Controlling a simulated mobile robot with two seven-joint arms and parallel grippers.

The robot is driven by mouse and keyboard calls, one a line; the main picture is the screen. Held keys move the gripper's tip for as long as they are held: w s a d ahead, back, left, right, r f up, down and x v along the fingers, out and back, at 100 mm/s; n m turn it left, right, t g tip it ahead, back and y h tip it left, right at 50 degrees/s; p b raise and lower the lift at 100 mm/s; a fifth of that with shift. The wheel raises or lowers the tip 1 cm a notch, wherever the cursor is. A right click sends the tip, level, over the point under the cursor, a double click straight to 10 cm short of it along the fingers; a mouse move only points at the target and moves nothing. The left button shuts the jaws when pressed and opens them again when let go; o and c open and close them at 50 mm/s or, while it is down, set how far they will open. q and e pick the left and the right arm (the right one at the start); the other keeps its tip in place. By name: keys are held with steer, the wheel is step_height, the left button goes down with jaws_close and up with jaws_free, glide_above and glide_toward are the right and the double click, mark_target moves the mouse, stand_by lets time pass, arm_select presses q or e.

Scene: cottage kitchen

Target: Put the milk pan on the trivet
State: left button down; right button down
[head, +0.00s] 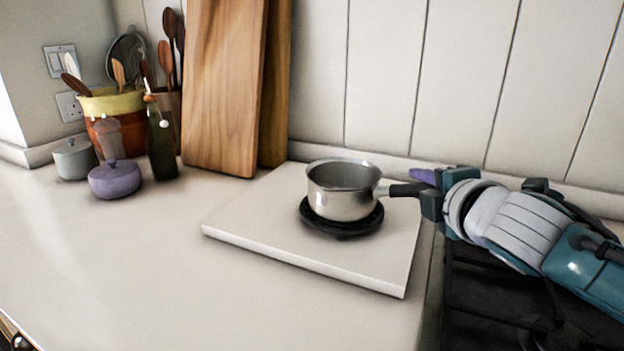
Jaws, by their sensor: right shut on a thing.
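The milk pan (340,202) is a small steel pan with a pouring lip and a dark handle (402,189) that points right. It is upright over the round black trivet (343,228), and its base looks to be on it or just above it; I cannot tell which. The trivet lies on a pale board (290,258) on the counter. My right gripper (425,197) comes in from the right and is shut on the pan's handle. My left gripper is not in view.
A dark hob (490,300) lies at the right under my right arm. Wooden boards (225,90) lean on the wall behind. A purple lidded pot (115,181), a grey pot (74,160), a dark bottle (161,145) and a utensil crock (112,105) stand at the left. The front left counter is clear.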

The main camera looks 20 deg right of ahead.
steer(key=c, duration=0.7)
jaws_free()
steer(key=shift+f, duration=0.1)
steer(key=shift+s+r, duration=0.1)
steer(key=shift+r, duration=0.1)
steer(key=p+v, duration=0.1)
steer(key=v, duration=1.1)
steer(key=shift+p, duration=0.4)
